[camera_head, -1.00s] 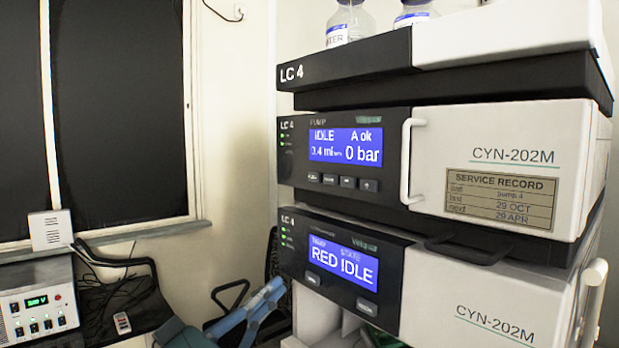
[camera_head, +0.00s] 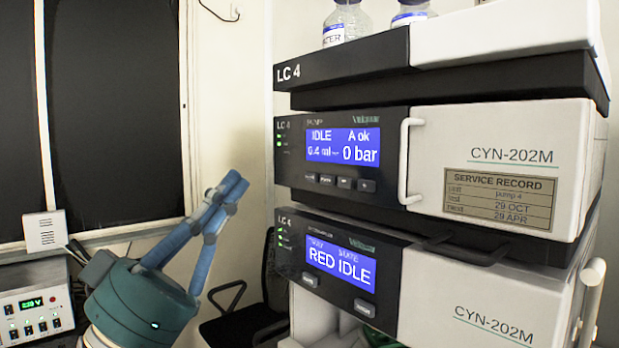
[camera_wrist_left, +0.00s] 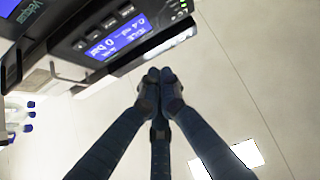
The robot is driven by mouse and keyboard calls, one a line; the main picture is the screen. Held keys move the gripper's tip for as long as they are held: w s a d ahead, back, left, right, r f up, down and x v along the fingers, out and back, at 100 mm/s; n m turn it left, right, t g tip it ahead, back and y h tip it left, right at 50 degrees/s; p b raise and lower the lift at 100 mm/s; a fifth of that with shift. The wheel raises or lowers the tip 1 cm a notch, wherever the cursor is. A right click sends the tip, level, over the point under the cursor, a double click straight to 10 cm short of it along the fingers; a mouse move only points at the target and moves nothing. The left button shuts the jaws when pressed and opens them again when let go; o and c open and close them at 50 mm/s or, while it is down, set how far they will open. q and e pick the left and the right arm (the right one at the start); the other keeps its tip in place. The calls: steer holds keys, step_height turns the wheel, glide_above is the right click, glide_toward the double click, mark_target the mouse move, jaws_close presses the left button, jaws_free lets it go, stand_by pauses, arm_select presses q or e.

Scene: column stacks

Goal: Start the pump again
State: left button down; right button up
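The pump (camera_head: 292,190) is the upper dark-fronted module of the LC 4 stack in the head view. Its blue display (camera_head: 343,145) reads IDLE, A ok, 0 bar and about 0.4 ml. A row of small buttons (camera_head: 338,182) sits under the display; their labels are too small to read. My left gripper (camera_head: 236,182) is raised left of the stack, clear of the panel, its blue fingers pointing up and right. In the left wrist view its fingertips (camera_wrist_left: 160,76) are together with nothing between them, and the pump display (camera_wrist_left: 117,38) shows upper left. My right gripper is out of view.
Below the pump, another module (camera_head: 340,262) reads RED IDLE. A white vertical handle (camera_head: 405,160) stands out right of the pump panel. Bottles (camera_head: 347,22) stand on top. A power supply (camera_head: 36,314) is at lower left.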

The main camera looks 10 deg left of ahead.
mark_target(311, 177)
arm_select(q)
steer(key=w+d+p, duration=0.1)
steer(key=w+d, duration=0.4)
steer(key=w, duration=0.2)
steer(key=shift+d, duration=0.25)
stand_by(0.9)
steer(key=shift+w, duration=0.1)
stand_by(0.5)
steer(key=shift+w+d, duration=0.2)
steer(key=shift+d, duration=0.05)
steer(key=shift+w+d, duration=0.2)
steer(key=shift+w, duration=0.1)
stand_by(0.8)
steer(key=shift+s+a, duration=0.1)
steer(key=shift+s, duration=0.05)
steer(key=shift+s+a, duration=0.4)
steer(key=shift+s, duration=0.1)
